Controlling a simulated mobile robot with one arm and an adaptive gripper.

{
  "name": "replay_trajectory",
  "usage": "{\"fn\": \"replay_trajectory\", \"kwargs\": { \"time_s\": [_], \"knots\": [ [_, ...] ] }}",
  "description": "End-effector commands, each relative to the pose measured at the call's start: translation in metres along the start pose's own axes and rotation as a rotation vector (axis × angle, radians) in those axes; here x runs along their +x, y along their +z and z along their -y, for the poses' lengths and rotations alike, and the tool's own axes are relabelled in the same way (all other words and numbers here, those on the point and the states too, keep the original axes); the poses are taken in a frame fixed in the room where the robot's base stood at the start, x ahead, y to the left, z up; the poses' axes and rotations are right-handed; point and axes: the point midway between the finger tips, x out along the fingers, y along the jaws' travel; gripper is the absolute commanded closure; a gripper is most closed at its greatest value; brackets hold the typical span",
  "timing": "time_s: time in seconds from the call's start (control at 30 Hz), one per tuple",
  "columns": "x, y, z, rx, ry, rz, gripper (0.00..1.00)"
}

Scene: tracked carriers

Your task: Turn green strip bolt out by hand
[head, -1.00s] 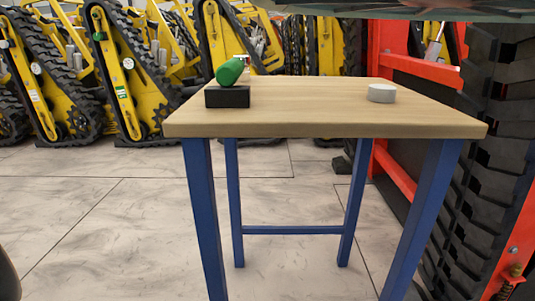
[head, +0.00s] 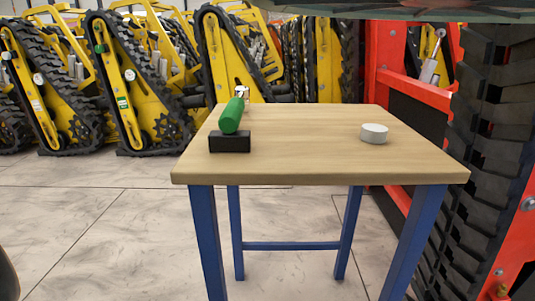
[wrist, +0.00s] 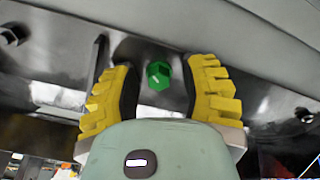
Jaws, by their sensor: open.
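In the wrist view a green bolt head (wrist: 159,75) with a pale mark sits on a dark, shiny metal strip (wrist: 60,72). My gripper (wrist: 160,72) is open, its two yellow ribbed fingers standing on either side of the bolt. Gaps show between the bolt and both fingers in the picture; I cannot tell how far the bolt lies in depth. The bolt's shank is hidden. My gripper and the bolt do not show in the head view.
A wooden table (head: 300,150) with blue legs holds a green cylinder (head: 231,116) by a black block (head: 230,142) and a white disc (head: 374,133). A red-framed machine with a black track (head: 485,150) stands at right. Yellow tracked carriers (head: 120,90) line the back.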

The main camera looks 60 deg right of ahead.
Motion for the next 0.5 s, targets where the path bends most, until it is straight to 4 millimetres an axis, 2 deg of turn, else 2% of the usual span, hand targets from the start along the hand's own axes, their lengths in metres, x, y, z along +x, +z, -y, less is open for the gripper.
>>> {"fn": "replay_trajectory", "kwargs": {
  "time_s": [0.03, 0.2, 0.37, 0.5],
  "knots": [
    [-0.0121, -0.0056, -0.0018, 0.117, -0.003, -0.005, 0.56],
    [-0.0094, -0.0043, -0.0017, 0.488, -0.003, -0.004, 0.56],
    [-0.0042, -0.0013, -0.0006, 0.603, -0.001, -0.001, 0.56],
    [-0.0102, -0.0041, -0.0009, 0.799, -0.005, -0.004, 0.56]
  ]
}}
